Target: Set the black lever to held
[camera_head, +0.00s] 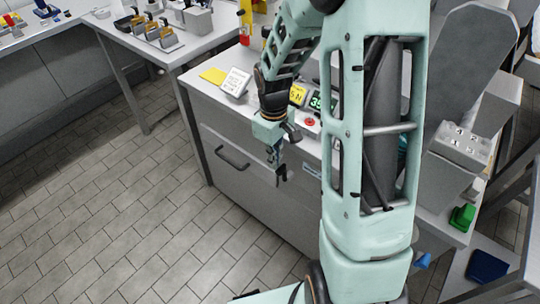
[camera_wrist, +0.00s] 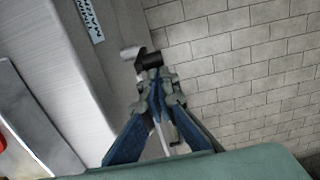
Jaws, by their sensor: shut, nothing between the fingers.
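I cannot clearly make out the black lever in either view. My gripper (camera_head: 277,172) hangs in front of the grey cabinet (camera_head: 235,178), past its top edge. In the wrist view my gripper (camera_wrist: 152,62) has its fingers together. A small black and light-grey piece (camera_wrist: 131,53) shows at the fingertips. I cannot tell whether it is part of the gripper or a separate thing touching it. My arm hides part of the cabinet top and front.
The cabinet top holds a white sign (camera_head: 236,82), a yellow pad (camera_head: 213,75), a red button (camera_head: 310,122) and a green-digit display (camera_head: 316,101). A drawer handle (camera_head: 232,158) sticks out in front. Tiled floor (camera_head: 110,220) at left is clear.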

